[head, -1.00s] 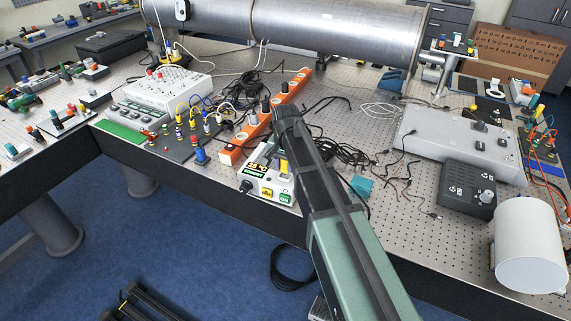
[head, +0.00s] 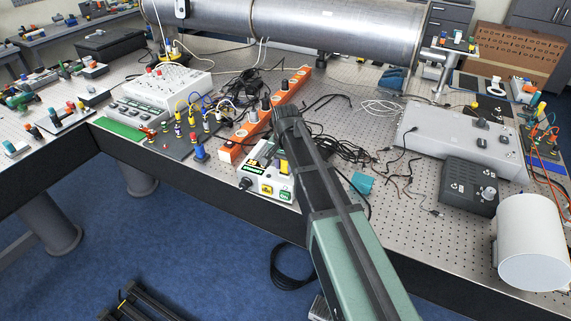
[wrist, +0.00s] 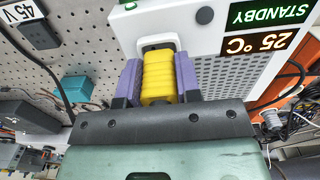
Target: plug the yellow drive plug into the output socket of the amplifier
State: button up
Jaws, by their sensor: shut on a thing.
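The yellow drive plug (wrist: 158,80) is held between the two purple fingers of my gripper (wrist: 157,72) in the wrist view. Its front end meets the dark, pale-rimmed output socket (wrist: 157,43) on the white amplifier (wrist: 205,38). The plug lines up with the socket, but I cannot tell how deep it sits. The fingertips are close to the amplifier's face. The amplifier shows STANDBY and 25 °C. In the head view, the amplifier (head: 254,190) stands near the table's front edge, partly hidden by my arm.
An orange power strip (head: 240,143) lies behind the amplifier. Black cables (head: 340,150) tangle to the right, beside a teal block (head: 362,183). A dark box (head: 468,186) and a white cylinder (head: 531,243) stand farther right.

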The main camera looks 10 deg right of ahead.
jog(key=shift+f+b, duration=0.5)
jog(key=shift+f, duration=0.1)
jog(key=o, duration=1.1)
jog(key=shift+r, duration=0.15)
notch_tip(320, 180, up, 11)
jog(key=p, duration=1.1)
jog(key=shift+f, duration=0.2)
